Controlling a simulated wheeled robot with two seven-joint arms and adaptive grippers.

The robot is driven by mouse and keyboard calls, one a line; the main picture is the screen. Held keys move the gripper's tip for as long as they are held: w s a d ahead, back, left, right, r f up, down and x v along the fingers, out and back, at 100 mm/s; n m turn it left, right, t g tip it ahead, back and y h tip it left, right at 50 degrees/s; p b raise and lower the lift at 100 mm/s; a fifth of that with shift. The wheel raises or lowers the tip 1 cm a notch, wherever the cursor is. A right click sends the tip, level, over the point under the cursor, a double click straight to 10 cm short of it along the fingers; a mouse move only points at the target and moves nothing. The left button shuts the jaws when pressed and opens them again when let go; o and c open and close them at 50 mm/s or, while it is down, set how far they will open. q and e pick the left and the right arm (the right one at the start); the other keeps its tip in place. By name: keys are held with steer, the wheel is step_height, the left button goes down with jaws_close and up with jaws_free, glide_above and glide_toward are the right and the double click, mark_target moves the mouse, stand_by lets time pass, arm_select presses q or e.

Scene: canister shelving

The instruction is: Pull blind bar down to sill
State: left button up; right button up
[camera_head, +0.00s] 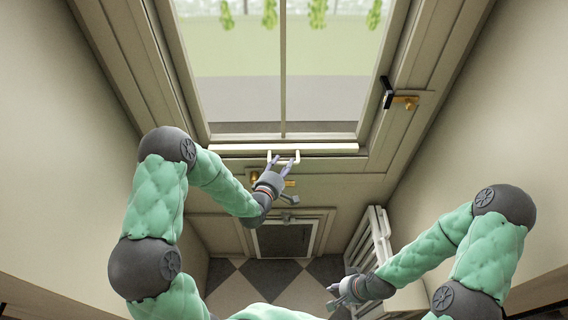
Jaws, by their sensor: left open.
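The blind bar (230,148) is a pale horizontal bar across the lower part of the window. A small white U-shaped handle (298,155) hangs from its middle. My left gripper (282,161) is open at the handle, with its fingertips close to or touching it. I cannot tell whether the handle lies between the fingers. The sill (340,163) is the beige ledge just below the bar. My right gripper (331,296) is at the lower right, well away from the bar; its fingers look apart and empty.
A brass latch with a black handle (388,93) sits on the right window frame. Another brass fitting (253,176) is below the bar, close to my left gripper. A white slatted rack (372,240) stands near my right forearm. Walls rise on both sides.

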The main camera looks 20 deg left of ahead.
arm_select(q)
steer(key=v, duration=1)
steer(key=shift+s, duration=0.2)
step_height(320, 180, down, 12)
steer(key=s+d+m+g+b, duration=0.2)
steer(key=m+g+b, duration=0.2)
steer(key=s+d+f+m+g+h+b, duration=0.1)
steer(key=s+d+f+m+g+b, duration=0.2)
steer(key=s+f, duration=0.6)
steer(key=s+d+f+m+g+h+b, duration=0.1)
steer(key=s+d+f+m+g+b, duration=0.2)
steer(key=s+f+m+g, duration=0.5)
step_height(320, 180, down, 4)
steer(key=shift+s+d+f, duration=0.1)
steer(key=shift+s+d, duration=0.35)
steer(key=shift+s, duration=0.05)
